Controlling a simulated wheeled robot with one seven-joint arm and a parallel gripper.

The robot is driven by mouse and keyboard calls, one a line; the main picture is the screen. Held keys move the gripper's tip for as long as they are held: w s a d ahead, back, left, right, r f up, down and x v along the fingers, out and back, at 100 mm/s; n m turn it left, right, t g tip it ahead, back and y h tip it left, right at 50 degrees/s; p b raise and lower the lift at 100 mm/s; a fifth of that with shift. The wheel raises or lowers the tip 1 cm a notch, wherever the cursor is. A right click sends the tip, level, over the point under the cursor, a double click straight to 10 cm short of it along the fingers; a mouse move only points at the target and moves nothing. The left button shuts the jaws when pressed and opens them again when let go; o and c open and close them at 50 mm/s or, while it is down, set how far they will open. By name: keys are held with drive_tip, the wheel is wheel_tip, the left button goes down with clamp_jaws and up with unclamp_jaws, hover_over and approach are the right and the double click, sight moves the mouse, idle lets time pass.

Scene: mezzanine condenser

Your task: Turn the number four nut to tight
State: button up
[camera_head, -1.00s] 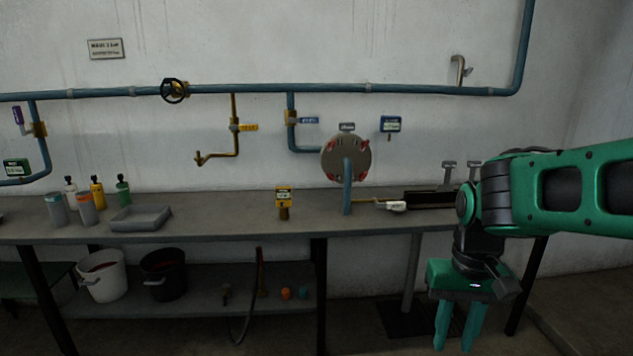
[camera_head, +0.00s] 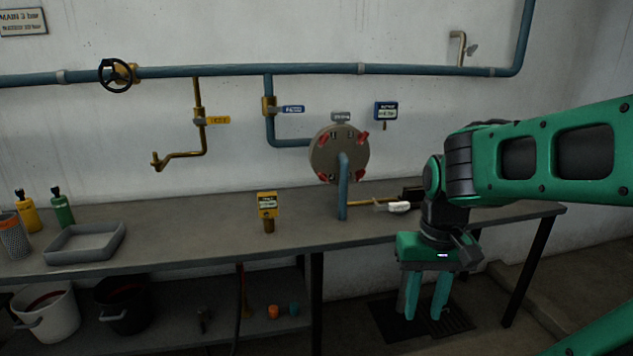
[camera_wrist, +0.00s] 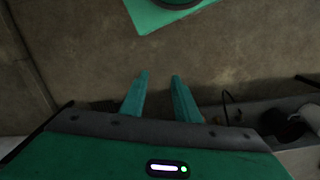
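The round grey condenser cover (camera_head: 328,150) stands upright at the back of the bench, with several red nuts around its rim. One red nut (camera_head: 363,138) shows at its upper right and another (camera_head: 361,175) at its lower right. The small numbers on the cover are too small to read. My gripper (camera_head: 425,312) hangs fingers down in front of the bench, right of and below the cover. It is open and empty, and its two green fingers also show apart in the wrist view (camera_wrist: 158,95).
The bench (camera_head: 180,217) carries a yellow gauge (camera_head: 267,206), a grey tray (camera_head: 84,243), bottles (camera_head: 62,208) and a white-handled tool (camera_head: 397,207) near my arm. Buckets (camera_head: 48,318) stand on the shelf below.

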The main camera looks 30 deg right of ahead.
drive_tip(key=shift+d, duration=0.15)
drive_tip(key=n+t+h, duration=0.5)
drive_tip(key=n+t, duration=0.7)
drive_tip(key=t, duration=0.5)
approach(323, 180)
drive_tip(key=shift+t, duration=0.3)
drive_tip(key=x, duration=0.9)
drive_tip(key=shift+w+d+f, duration=0.25)
drive_tip(key=shift+d, duration=0.05)
clamp_jaws()
